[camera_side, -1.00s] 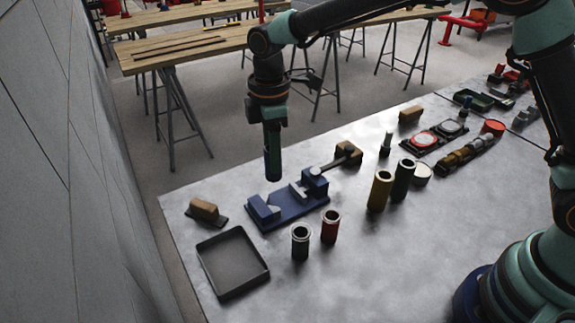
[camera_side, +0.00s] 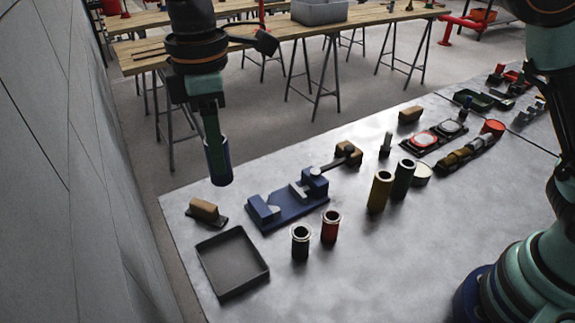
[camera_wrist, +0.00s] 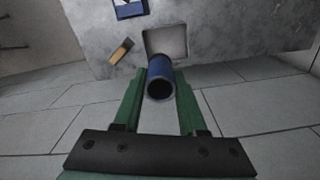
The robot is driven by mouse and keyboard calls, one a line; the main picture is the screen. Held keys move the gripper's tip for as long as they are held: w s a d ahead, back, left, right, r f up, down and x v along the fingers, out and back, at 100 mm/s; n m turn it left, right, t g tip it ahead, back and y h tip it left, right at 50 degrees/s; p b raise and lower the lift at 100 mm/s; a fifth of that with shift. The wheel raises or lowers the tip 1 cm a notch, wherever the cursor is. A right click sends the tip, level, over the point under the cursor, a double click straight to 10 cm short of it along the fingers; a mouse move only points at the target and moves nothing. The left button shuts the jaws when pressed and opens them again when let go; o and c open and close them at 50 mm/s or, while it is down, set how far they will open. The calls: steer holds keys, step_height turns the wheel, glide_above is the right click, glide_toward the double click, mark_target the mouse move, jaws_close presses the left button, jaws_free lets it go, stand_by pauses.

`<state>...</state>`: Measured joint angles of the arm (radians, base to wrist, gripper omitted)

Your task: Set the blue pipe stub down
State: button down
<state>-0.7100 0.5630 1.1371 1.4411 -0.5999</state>
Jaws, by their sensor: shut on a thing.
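The blue pipe stub (camera_side: 218,162) hangs upright below my gripper (camera_side: 212,140), in the air near the table's left edge in the side view. My gripper is shut on it. In the wrist view the blue pipe stub (camera_wrist: 159,80) sits between the two green fingers of my gripper (camera_wrist: 158,76), with its open round end facing the camera. A grey tray (camera_side: 265,272) lies on the table, lower in the side view than the stub. The tray also shows in the wrist view (camera_wrist: 184,44), just beyond the stub.
A wooden-backed brush (camera_side: 204,209) lies near the tray. A blue vise (camera_side: 290,213) stands to its right. Green (camera_side: 300,243) and red (camera_side: 330,228) pipe stubs stand upright near the vise. Taller yellow (camera_side: 379,192) and dark green (camera_side: 403,180) pipes stand farther right. The front table middle is clear.

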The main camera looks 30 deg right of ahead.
steer(key=shift+s+a+f, duration=0.25)
steer(key=shift+a+f, duration=0.1)
steer(key=shift+f, duration=3)
steer(key=shift+s+a+f, duration=0.2)
steer(key=shift+a+f, duration=0.1)
steer(key=shift+f, duration=3.05)
steer(key=shift+s+a+f, duration=0.25)
steer(key=shift+a+f, duration=0.1)
steer(key=shift+f, duration=3)
steer(key=shift+c, duration=2.3)
jaws_free()
steer(key=shift+f, duration=0.15)
